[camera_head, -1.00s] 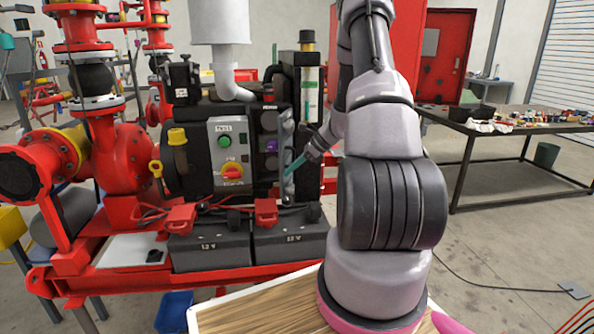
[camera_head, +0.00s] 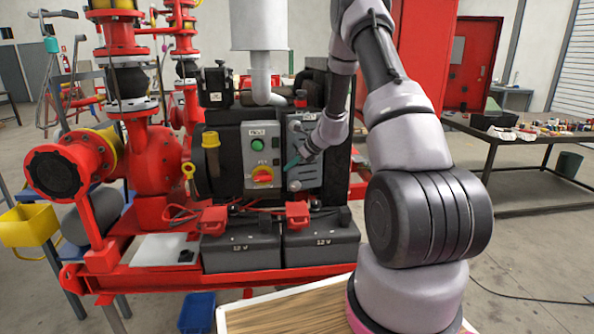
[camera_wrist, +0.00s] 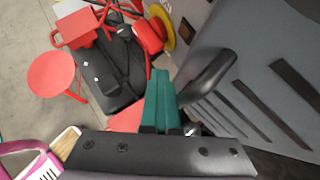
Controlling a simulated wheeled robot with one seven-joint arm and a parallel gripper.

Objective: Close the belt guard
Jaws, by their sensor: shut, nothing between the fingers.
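The belt guard (camera_head: 308,180) is a grey panel on the engine's front, right of the control panel. It faces me nearly flat, with its upper part partly hidden by my wrist. I cannot tell whether it is flush or latched. In the wrist view the guard (camera_wrist: 250,75) fills the right side, with dark slots and a dark bar handle (camera_wrist: 212,78). My gripper (camera_head: 291,164) is shut and empty, in front of the guard's left part. Its teal fingers (camera_wrist: 162,98) lie beside the handle in the wrist view; I cannot tell whether they touch.
The control panel (camera_head: 262,172) has a green button and a red-yellow switch. Two black batteries (camera_head: 240,247) with red clamps (camera_head: 297,211) stand below. A work table (camera_head: 535,145) is at the right. A blue bin (camera_head: 196,313) and yellow bin (camera_head: 28,226) are at the left.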

